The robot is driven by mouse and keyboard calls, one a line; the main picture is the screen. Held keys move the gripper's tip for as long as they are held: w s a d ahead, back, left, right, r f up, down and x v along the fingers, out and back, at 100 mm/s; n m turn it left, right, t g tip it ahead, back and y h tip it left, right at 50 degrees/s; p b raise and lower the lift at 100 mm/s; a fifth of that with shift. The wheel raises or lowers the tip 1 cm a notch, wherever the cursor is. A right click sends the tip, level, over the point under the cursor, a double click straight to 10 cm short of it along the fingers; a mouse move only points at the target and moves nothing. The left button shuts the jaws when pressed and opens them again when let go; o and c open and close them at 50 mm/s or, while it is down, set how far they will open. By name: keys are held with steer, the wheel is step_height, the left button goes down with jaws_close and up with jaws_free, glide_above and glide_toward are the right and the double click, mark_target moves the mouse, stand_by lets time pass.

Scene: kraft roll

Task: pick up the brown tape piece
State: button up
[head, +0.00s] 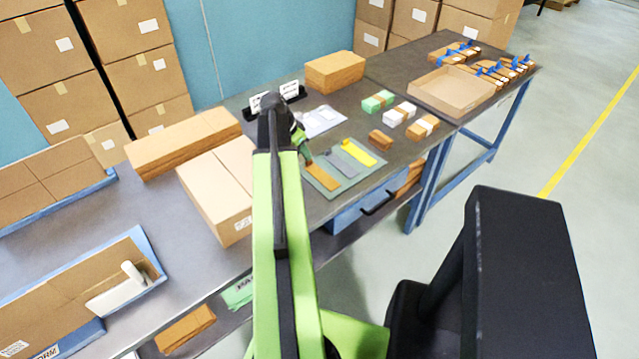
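The brown tape piece (324,178) lies on a green mat (349,180) on the grey workbench. It is the leftmost of three strips, with a grey strip (342,161) and a yellow strip (359,153) to its right. My gripper (307,157) is at the far left end of the brown piece, seen from above and behind. It is small and partly hidden by my own arm. I cannot tell whether its fingers touch the piece or how far apart they are.
A closed carton (215,195) stands left of my arm. An open cardboard tray (455,92) sits on the far bench. A blue drawer (365,205) is under the bench edge.

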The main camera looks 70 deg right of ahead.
mark_target(311, 165)
steer(key=b+x, duration=0.5)
steer(key=shift+s+f, duration=0.1)
steer(key=shift+f, duration=0.15)
steer(key=shift+r, duration=0.2)
jaws_close()
